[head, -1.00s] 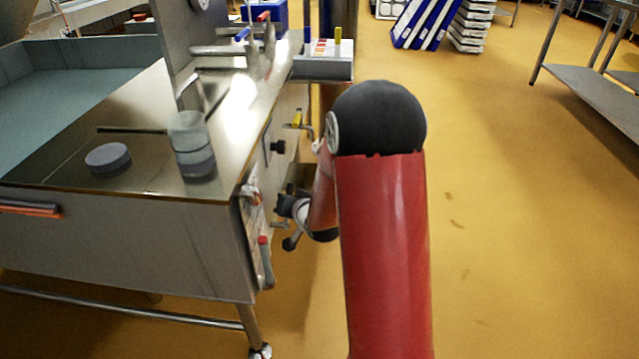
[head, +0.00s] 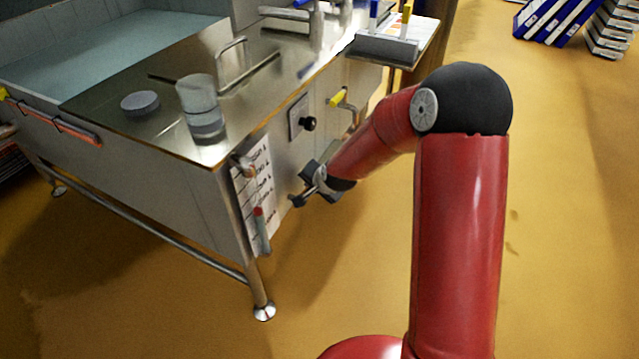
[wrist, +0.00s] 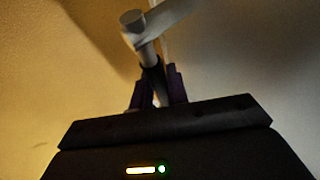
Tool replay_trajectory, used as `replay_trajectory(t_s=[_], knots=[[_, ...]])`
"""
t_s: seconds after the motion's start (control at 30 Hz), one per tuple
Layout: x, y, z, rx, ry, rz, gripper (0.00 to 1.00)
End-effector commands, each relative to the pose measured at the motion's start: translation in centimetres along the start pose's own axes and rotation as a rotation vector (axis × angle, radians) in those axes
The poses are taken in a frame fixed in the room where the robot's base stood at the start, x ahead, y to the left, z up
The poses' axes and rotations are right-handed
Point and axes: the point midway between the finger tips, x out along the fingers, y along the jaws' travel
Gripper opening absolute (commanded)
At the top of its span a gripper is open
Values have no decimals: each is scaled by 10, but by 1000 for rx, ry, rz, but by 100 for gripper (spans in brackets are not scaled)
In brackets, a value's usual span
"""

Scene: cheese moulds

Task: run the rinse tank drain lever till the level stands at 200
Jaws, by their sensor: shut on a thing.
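The steel rinse tank (head: 185,185) fills the left of the head view, with pale blue-grey water (head: 110,52) in its basin. My gripper (head: 303,197) is low at the tank's side. In the wrist view my gripper (wrist: 158,98) is shut on a grey metal lever (wrist: 147,50), which I take for the drain lever. Its rounded end points away beyond the fingers. In the head view the lever is mostly hidden by my gripper. A white printed sheet (head: 252,185) is on the tank's corner, too small to read; no level of 200 can be made out.
A yellow-handled valve (head: 338,98) and a black knob (head: 307,124) are on the side above my gripper. A clear cup (head: 198,95) and a grey disc (head: 140,103) stand on top.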

Motion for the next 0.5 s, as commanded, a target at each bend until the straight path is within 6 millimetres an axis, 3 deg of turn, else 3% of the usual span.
replay_trajectory(t_s=[0.37,0.4,0.5], knots=[[2,1,1,6,-5,3,0],[2,1,1,6,-5,3,17],[2,1,1,5,-4,3,25]])
